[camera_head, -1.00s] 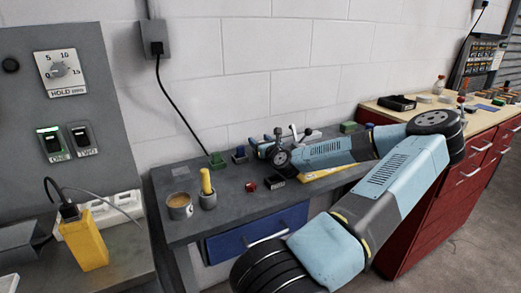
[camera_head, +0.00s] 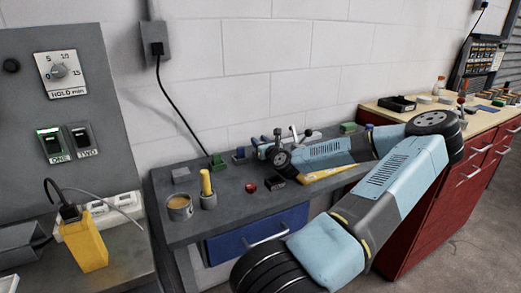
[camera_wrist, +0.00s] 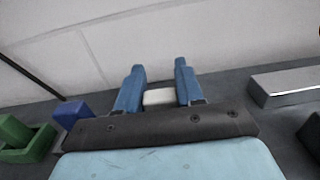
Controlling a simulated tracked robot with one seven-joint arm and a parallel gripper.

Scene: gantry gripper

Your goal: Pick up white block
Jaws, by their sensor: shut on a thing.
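The white block (camera_wrist: 158,97) shows in the wrist view between the two blue fingers of my gripper (camera_wrist: 159,68). My gripper is shut on it, with one finger against each side. The block's lower part is hidden behind the dark gripper body. In the head view my gripper (camera_head: 262,146) is over the back of the grey workbench (camera_head: 225,210), near the wall. I cannot make out the block there. I cannot tell whether the block still touches the bench.
A green holder (camera_wrist: 28,148), a blue block (camera_wrist: 72,114) and a silver bar (camera_wrist: 286,84) flank my gripper. A tin cup (camera_head: 179,207), a yellow-handled tool (camera_head: 207,186) and a red knob (camera_head: 250,187) stand on the bench. The white wall (camera_head: 270,60) is close behind.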

